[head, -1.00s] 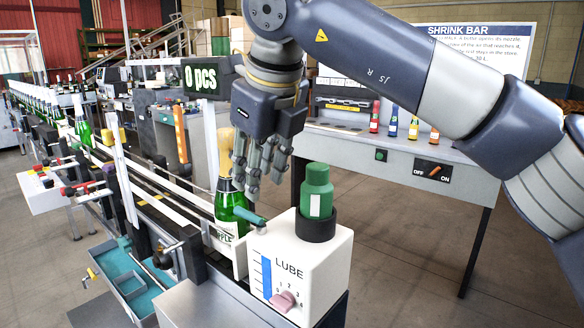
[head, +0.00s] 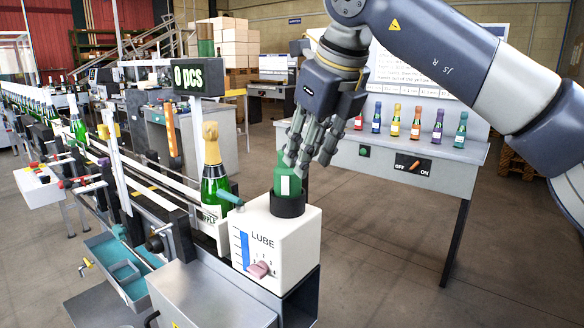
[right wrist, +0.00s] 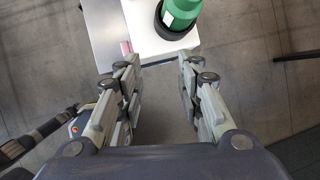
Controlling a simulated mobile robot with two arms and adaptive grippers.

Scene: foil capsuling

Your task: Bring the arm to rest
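My right gripper (head: 308,155) hangs from my right arm, fingers down, in the head view, overlapping the green lube bottle there. In the right wrist view the fingers (right wrist: 160,68) are spread apart with nothing between them. The green lube bottle (head: 284,182) stands in a dark collar on the white LUBE box (head: 290,240). In the wrist view the bottle (right wrist: 182,12) lies beyond the fingertips, apart from them. A green bottle with gold foil (head: 212,170) stands upright on the line, left of the gripper. My left gripper is not in view.
Behind stands a grey bench (head: 440,170) with several small coloured bottles and an OFF/ON switch (head: 408,165). A bottle conveyor runs along the left. A sign (head: 187,78) reads 0 pcs. Open floor (head: 385,270) lies right of the LUBE box.

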